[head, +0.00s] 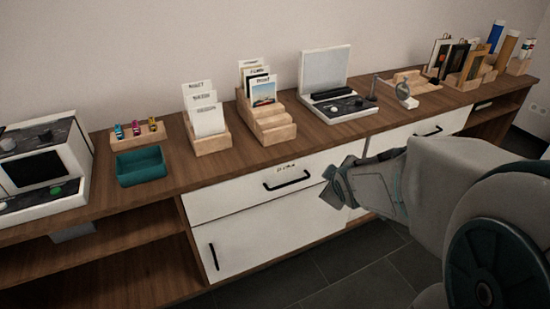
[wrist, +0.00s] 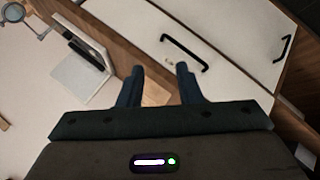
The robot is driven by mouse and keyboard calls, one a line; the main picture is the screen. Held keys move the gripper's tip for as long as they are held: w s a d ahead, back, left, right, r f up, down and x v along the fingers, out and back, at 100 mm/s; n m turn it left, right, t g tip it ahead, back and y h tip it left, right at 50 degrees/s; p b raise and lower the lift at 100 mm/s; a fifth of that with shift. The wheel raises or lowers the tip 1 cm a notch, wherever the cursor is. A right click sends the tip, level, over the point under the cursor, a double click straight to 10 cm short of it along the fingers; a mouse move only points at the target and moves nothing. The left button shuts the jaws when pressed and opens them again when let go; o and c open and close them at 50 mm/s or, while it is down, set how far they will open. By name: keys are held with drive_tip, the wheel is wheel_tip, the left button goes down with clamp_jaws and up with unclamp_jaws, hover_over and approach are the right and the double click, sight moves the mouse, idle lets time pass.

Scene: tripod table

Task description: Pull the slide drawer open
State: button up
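In the head view a white drawer front (head: 235,197) sits just under the wooden top. It has a black bar handle (head: 287,180) and a small label (head: 287,167) too small to read; I cannot tell if it says slide. The drawer is shut. My gripper (head: 329,187) is to the right of this handle, apart from it. In the wrist view my two fingers (wrist: 158,82) are apart with nothing between them. A black handle (wrist: 185,52) on a white front shows beyond the fingertips.
Another white drawer with a black handle (head: 428,131) is to the right. A white door with an upright handle (head: 213,256) is below. The top bears card racks (head: 268,122), a teal tray (head: 142,166) and a lidded white device (head: 335,100). The floor (head: 350,275) in front is clear.

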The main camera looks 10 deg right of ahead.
drive_tip(key=w+f+n+t+y+b, duration=0.25)
drive_tip(key=w+f+n+b, duration=0.35)
drive_tip(key=f, duration=0.4)
drive_tip(key=n+t+y+b, duration=0.35)
drive_tip(key=n+b, duration=0.25)
drive_tip(key=b, duration=0.5)
approach(291, 186)
drive_tip(key=w+a+r, duration=0.3)
drive_tip(key=w+a, duration=0.1)
drive_tip(key=shift+r, duration=0.3)
drive_tip(key=shift+c, duration=0.3)
clamp_jaws()
